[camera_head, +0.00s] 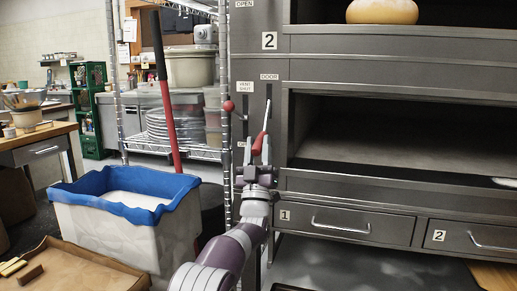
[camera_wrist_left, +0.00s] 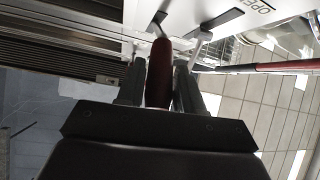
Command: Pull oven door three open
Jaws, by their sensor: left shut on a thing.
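The oven's lower chamber (camera_head: 395,142) is open at the right of the head view, with its pale deck showing inside. No number for it can be read. A door lever (camera_head: 265,121) with a red grip slants out of a slot under the DOOR label. My left gripper (camera_head: 258,155) is shut on the red grip of this lever. In the left wrist view the red grip (camera_wrist_left: 159,72) stands between the two fingers, and the lever's slot shows above it. My right gripper is not in view.
A red-knobbed lever (camera_head: 228,106) stands close left of my gripper, by the VENT SHUT label. Drawers one (camera_head: 340,222) and two (camera_head: 470,237) are below the oven. A bin with a blue liner (camera_head: 125,215), a cardboard box (camera_head: 75,270) and a wire rack (camera_head: 190,150) crowd the left.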

